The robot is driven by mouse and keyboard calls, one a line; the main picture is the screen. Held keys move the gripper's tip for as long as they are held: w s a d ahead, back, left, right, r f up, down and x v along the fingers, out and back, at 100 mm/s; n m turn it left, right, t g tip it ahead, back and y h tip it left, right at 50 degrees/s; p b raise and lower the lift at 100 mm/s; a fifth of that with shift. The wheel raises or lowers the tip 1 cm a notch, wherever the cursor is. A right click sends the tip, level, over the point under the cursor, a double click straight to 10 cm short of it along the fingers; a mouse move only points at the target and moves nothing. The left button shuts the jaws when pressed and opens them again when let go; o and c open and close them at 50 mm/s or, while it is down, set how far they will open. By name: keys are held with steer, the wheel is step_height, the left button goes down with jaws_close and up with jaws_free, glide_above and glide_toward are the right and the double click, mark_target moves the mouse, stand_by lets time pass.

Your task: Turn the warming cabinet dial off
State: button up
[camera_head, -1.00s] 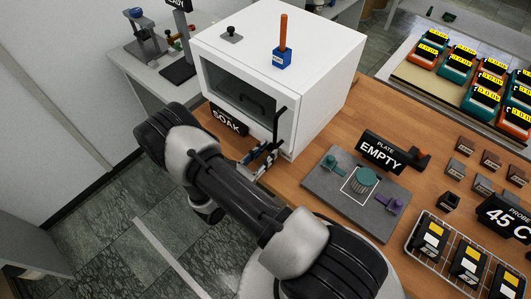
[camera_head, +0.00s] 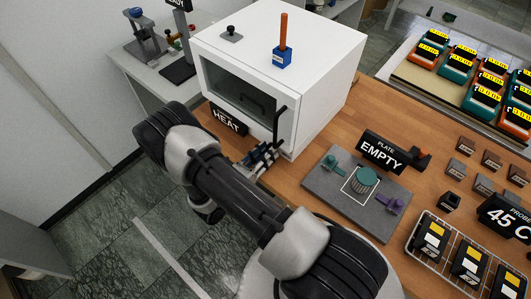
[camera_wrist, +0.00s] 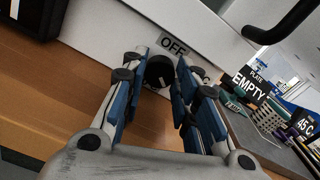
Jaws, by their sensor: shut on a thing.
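The white warming cabinet (camera_head: 315,80) stands on the wooden bench with its glass door closed. A black sign in front of it reads HEAT (camera_head: 227,121). In the wrist view the black round dial (camera_wrist: 160,71) is on the cabinet's lower front, with a label OFF (camera_wrist: 173,47) just above it to the right. My gripper (camera_wrist: 162,82) has its blue fingers on either side of the dial, shut on it. The head view shows my gripper (camera_head: 262,160) at the cabinet's lower right front corner; the dial is hidden there. The dial's pointer is hard to read.
A black door handle (camera_head: 280,125) stands out above my gripper. A blue block with an orange rod (camera_head: 283,55) sits on the cabinet. A grey plate (camera_head: 330,203) with an EMPTY sign (camera_head: 382,152) lies to the right. A wire rack (camera_head: 412,240) is further right.

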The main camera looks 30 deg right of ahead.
steer(key=shift+n, duration=0.8)
steer(key=o, duration=1.1)
steer(key=shift+c, duration=0.2)
